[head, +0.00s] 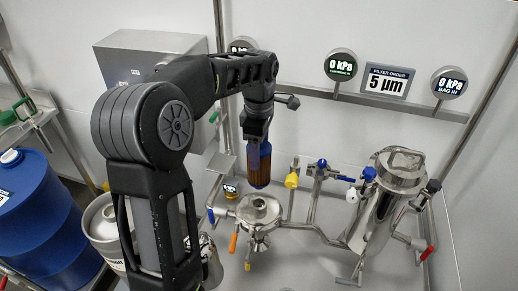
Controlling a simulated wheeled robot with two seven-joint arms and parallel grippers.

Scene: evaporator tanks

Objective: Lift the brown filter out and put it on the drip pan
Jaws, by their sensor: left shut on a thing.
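The brown filter (259,166), a brown cylinder with blue at its top and bottom, hangs upright in the head view. My left gripper (257,138) points down and is shut on its top end. The filter's lower end is just above the round open steel housing (260,210) in the picture; the exact gap is hard to judge. I cannot make out the drip pan for certain. My left arm covers much of the middle left. My right gripper is not in view.
A lidded steel vessel (382,205) stands at the right. Pipes with yellow and blue valve handles (292,180) run between it and the housing. A blue drum (40,220) and a steel keg (103,230) stand at the left. Gauges (341,65) and a "5 µm" sign (387,84) are at the back.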

